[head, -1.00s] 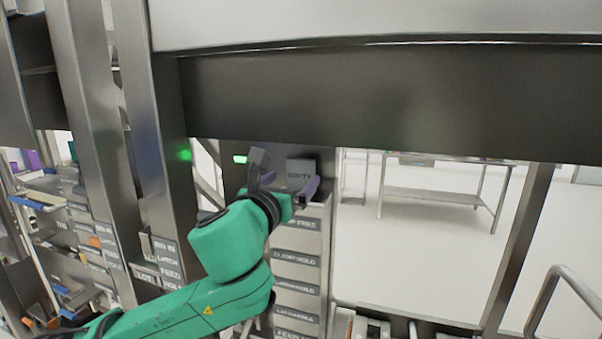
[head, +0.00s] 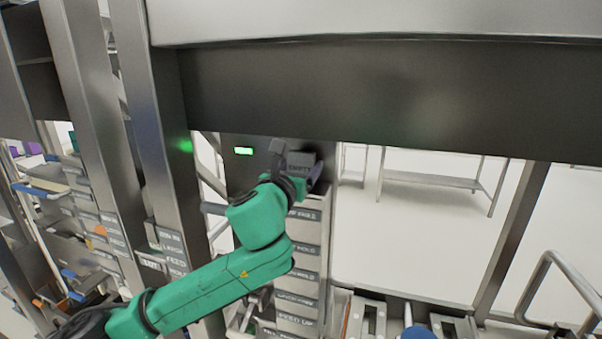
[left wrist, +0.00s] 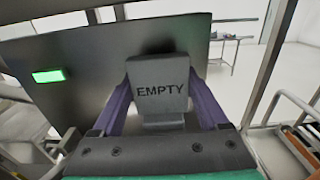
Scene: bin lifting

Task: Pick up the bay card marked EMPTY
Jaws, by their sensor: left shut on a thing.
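The grey bay card marked EMPTY (left wrist: 160,92) stands upright between the two purple fingers of my left gripper (left wrist: 163,108) in the left wrist view. The fingers close on the card's two sides. In the head view the card (head: 301,160) shows small at the end of my green left arm, in front of a dark panel. The left gripper (head: 296,168) is partly hidden there by its own wrist. My right gripper is in neither view.
The dark panel with a lit green indicator (head: 244,151) is behind the card. A column of labelled cards (head: 297,265) stands below. A wide dark beam (head: 380,100) crosses above, and a metal post (head: 160,130) rises to the left. Open floor lies to the right.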

